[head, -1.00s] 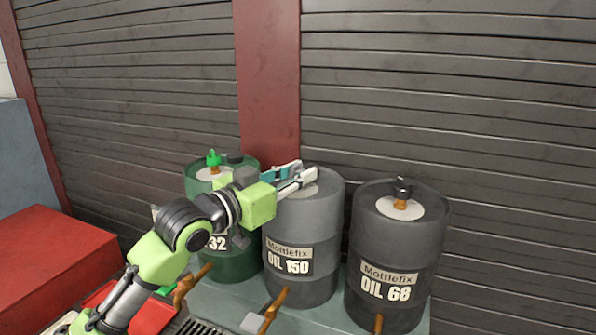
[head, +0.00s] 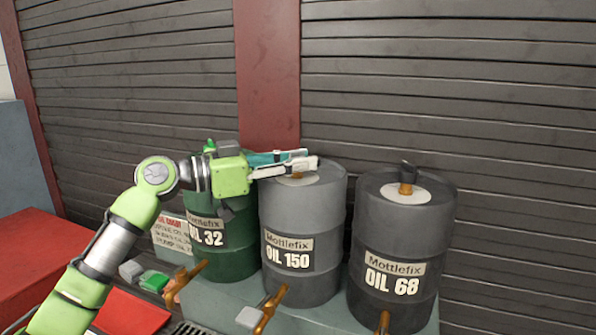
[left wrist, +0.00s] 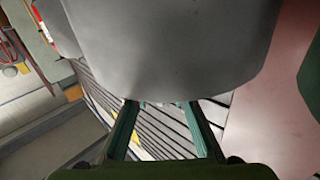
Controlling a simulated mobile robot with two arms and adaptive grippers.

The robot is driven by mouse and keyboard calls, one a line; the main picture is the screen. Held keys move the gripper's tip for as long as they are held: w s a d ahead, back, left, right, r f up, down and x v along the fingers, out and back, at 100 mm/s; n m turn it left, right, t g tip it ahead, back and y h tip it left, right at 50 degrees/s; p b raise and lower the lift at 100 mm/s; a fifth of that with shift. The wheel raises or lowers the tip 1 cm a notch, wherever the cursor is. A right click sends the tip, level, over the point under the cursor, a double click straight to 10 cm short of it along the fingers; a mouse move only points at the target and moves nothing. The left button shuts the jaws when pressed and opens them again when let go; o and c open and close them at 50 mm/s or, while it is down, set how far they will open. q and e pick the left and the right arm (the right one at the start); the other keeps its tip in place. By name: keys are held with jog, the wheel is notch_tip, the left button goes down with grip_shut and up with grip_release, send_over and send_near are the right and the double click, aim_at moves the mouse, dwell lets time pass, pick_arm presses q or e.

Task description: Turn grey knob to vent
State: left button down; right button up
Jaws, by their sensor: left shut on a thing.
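The grey OIL 150 drum (head: 302,215) stands in the middle of three drums. A pale disc (head: 312,179) and part of an orange-brown fitting (head: 296,176) show on its top. My left gripper (head: 312,161) reaches across this top from the left and is shut on what I take to be the grey knob, mostly hidden by the fingers in the head view. In the left wrist view, a large smooth grey shape (left wrist: 160,50) fills the top, at the ends of my teal fingers (left wrist: 157,106); I cannot tell for sure what it is. My right gripper is not in view.
The green OIL 32 drum (head: 234,255) with a green knob (head: 209,146) stands left, partly behind my arm. The dark OIL 68 drum (head: 400,235) with a dark knob (head: 408,170) stands right. Orange-brown taps (head: 270,310) stick out in front. A shutter (head: 450,80) closes off the back.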

pick_arm(q)
jog(key=shift+m+g+b, duration=0.4)
jog(key=shift+g+b, duration=0.05)
jog(key=shift+g, duration=0.15)
jog(key=shift+h, duration=0.3)
jog(key=c, duration=1.8)
grip_release()
jog(key=shift+o, duration=0.2)
jog(key=shift+a, duration=0.15)
jog(key=v, duration=1.2)
jog(key=shift+w, duration=0.1)
